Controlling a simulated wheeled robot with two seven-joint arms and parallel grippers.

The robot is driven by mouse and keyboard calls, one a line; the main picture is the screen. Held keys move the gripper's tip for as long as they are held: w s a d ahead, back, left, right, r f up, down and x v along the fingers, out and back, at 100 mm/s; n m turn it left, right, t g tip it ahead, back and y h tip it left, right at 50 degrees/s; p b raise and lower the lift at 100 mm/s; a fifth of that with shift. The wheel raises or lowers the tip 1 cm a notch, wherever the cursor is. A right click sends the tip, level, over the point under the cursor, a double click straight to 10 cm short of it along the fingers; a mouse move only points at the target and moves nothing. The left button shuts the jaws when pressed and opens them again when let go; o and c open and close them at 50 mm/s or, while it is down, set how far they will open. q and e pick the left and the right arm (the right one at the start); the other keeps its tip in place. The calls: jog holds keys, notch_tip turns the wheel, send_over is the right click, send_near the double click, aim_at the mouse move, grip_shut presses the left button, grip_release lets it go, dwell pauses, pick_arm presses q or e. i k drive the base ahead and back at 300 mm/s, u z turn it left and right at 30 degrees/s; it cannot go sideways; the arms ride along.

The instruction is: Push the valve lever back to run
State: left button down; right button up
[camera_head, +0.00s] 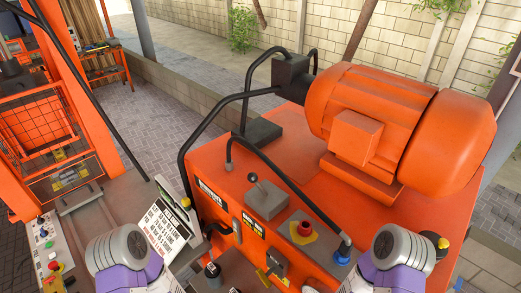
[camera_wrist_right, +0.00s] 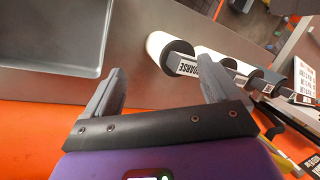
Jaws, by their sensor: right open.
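In the head view, a grey lever with a rounded knob (camera_head: 254,180) stands tilted on a grey block (camera_head: 265,200) on top of the orange power unit. A black-knobbed lever (camera_head: 212,270) and a black handle (camera_head: 276,262) are lower on its front. I cannot tell which of these is the valve lever. My right gripper (camera_wrist_right: 160,72) is open and empty in the right wrist view, above a grey surface. No lever shows clearly between its fingers. My arms show at the bottom of the head view; neither gripper is visible there.
A red button (camera_head: 304,229) on yellow and black hoses (camera_head: 290,180) sit near the levers. A large orange motor (camera_head: 390,125) stands behind. A white label sheet (camera_head: 163,228) is at left. White, black-ended cylinders (camera_wrist_right: 168,52), one labelled "COARSE", lie beyond my right fingers.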

aim_at(252, 177)
jog(key=i, duration=0.1)
jog(key=k, duration=1)
